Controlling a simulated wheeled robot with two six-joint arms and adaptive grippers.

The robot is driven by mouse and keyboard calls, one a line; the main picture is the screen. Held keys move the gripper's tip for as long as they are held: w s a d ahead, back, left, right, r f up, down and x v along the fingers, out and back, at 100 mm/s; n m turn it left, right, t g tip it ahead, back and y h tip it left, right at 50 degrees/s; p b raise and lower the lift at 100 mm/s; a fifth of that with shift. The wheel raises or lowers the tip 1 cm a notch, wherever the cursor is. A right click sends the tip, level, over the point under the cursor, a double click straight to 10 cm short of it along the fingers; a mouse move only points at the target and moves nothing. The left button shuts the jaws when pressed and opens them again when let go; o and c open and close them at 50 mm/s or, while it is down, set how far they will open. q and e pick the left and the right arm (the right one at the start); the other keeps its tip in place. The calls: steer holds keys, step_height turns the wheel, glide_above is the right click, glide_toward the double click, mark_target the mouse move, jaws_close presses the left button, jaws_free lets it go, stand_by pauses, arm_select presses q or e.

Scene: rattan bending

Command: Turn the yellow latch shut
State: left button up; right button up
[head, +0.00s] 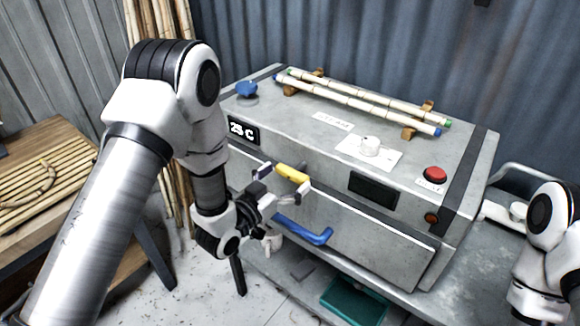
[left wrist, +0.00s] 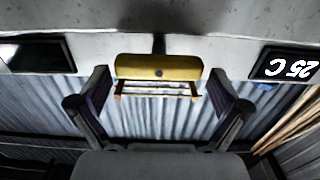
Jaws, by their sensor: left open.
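The yellow latch (head: 292,173) is on the upper front of the grey metal box (head: 330,209), above the drop door with the blue handle (head: 302,230). The latch lies lengthwise along the front. My left gripper (head: 283,180) is open in front of the box, one finger near each end of the latch. In the left wrist view the latch (left wrist: 158,67) sits centred between the two spread fingers (left wrist: 160,97), with a gap on both sides. I cannot tell its exact depth between them. My right arm shows at the right edge, but its gripper does not show.
Two bamboo sticks (head: 360,103) rest on wooden blocks on the box top. A green tray (head: 355,300) lies below. A slatted wooden table (head: 45,180) stands left.

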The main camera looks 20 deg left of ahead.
arm_select(q)
steer(key=shift+w+d+r, duration=0.1)
steer(key=shift+w+d, duration=0.05)
steer(key=shift+w, duration=0.25)
arm_select(e)
steer(key=shift+s+r, duration=0.15)
steer(key=shift+r, duration=0.15)
arm_select(q)
steer(key=shift+s, duration=0.1)
steer(key=c, duration=0.8)
